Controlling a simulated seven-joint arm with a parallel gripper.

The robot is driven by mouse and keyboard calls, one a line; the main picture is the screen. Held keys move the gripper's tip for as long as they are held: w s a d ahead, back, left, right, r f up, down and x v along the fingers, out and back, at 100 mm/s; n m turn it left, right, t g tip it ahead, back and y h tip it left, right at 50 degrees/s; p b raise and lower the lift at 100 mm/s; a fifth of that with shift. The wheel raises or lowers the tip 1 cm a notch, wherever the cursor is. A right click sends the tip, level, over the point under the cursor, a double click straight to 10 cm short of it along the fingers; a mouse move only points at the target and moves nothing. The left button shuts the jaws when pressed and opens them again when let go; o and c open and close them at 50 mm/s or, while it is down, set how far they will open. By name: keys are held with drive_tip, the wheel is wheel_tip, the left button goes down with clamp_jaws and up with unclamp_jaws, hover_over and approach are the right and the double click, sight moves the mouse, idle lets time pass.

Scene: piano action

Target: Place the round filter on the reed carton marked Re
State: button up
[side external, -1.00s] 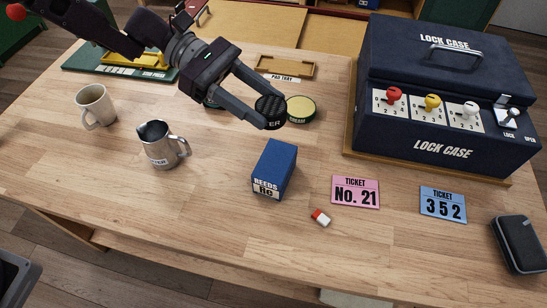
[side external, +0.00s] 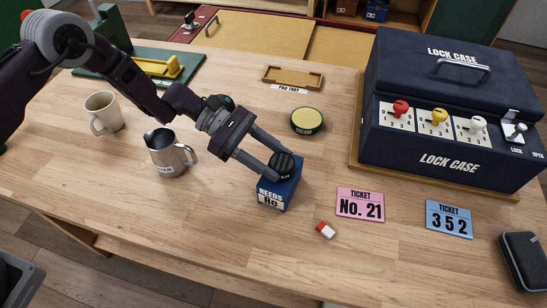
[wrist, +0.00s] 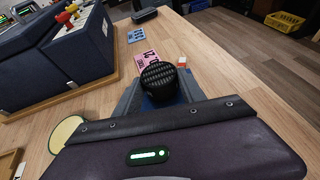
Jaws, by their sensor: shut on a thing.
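The round filter (side external: 284,164) is a small dark disc with a ribbed top. My gripper (side external: 278,160) is shut on it, with a finger on each side. In the side view the filter is over the top of the blue reed carton (side external: 277,194), whose white label reads REEDS Re. I cannot tell whether the filter touches the carton's top. In the wrist view the filter (wrist: 160,80) sits between the fingers and hides most of the carton below.
A yellow-topped round tin (side external: 307,121) lies behind the carton. A steel jug (side external: 166,155) stands left, under my arm. The pink ticket (side external: 360,204) and a red-and-white eraser (side external: 325,230) lie right of the carton. The lock case (side external: 440,140) stands at right.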

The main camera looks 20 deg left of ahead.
drive_tip(key=o, duration=1.3)
drive_tip(key=shift+f, duration=0.1)
drive_tip(key=shift+o, duration=0.2)
drive_tip(key=shift+a+r, duration=0.2)
drive_tip(key=shift+a, duration=0.05)
drive_tip(key=v, duration=1.1)
drive_tip(key=shift+a, duration=0.2)
drive_tip(key=shift+r, duration=0.1)
